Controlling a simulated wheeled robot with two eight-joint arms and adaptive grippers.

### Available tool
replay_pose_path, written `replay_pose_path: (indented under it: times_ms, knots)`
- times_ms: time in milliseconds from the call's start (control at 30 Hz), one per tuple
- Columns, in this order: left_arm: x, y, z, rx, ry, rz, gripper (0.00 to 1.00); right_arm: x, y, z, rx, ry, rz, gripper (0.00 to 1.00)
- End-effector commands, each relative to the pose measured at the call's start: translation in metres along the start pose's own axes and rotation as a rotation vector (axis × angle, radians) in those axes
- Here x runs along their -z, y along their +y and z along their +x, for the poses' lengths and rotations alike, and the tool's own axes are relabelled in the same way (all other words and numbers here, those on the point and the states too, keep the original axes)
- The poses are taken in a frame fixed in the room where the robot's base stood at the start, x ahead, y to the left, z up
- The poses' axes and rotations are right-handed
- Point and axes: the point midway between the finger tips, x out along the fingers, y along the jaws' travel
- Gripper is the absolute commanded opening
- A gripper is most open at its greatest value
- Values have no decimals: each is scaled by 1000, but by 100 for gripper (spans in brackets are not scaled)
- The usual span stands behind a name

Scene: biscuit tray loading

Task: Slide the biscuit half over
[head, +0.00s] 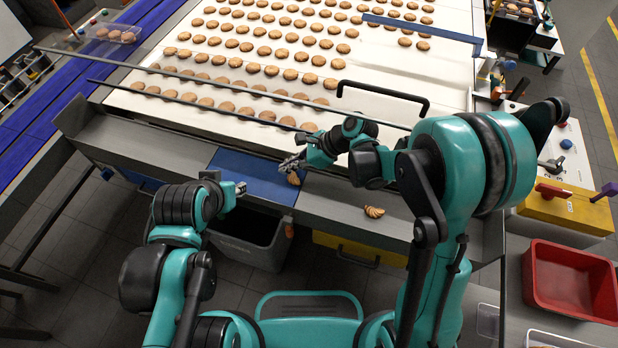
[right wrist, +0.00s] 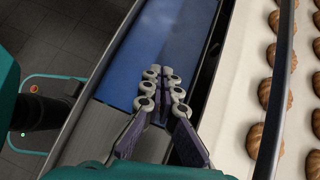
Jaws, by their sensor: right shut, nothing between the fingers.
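One biscuit half (head: 294,179) lies at the right edge of the blue mat (head: 232,163) on the grey ledge. A second biscuit half (head: 373,212) lies on the bare ledge further right. My right gripper (head: 286,164) is shut and empty, low over the blue mat, close beside the first half; I cannot tell whether they touch. In the right wrist view its fingers (right wrist: 164,80) point along the blue mat (right wrist: 168,45), and no half shows there. My left gripper (head: 241,188) is near the mat's front left; its fingers are too small to read.
Whole biscuits in rows cover the white conveyor (head: 130,102) behind the ledge, with thin rails along its front. A dark bin (head: 245,240) stands under the ledge. A red tray (head: 570,282) is at the right. The left part of the ledge (head: 140,140) is clear.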

Motion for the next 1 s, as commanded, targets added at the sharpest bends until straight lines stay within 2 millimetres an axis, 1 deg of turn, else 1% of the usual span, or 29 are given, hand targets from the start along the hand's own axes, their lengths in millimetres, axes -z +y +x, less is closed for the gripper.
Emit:
replay_pose_path:
  times_ms: [33,300,400,500,633,767,1000]
  knots:
    - [-2,0,2,0,0,0,32,10,0,-8,3,0,3,0]
    - [-7,0,10,0,0,0,32,52,-1,-50,3,1,3,0]
    - [-13,0,18,0,0,0,32,66,0,-31,-1,0,-2,0]
    - [-16,0,23,0,0,0,32,78,0,-20,-1,0,-1,0]
    - [-19,0,27,0,0,0,32,87,0,-10,-1,0,-1,0]
    - [-21,0,29,0,0,0,32,78,1,-6,-2,1,-3,0]
    - [-20,0,28,0,0,0,32,76,0,-6,0,0,-1,0]
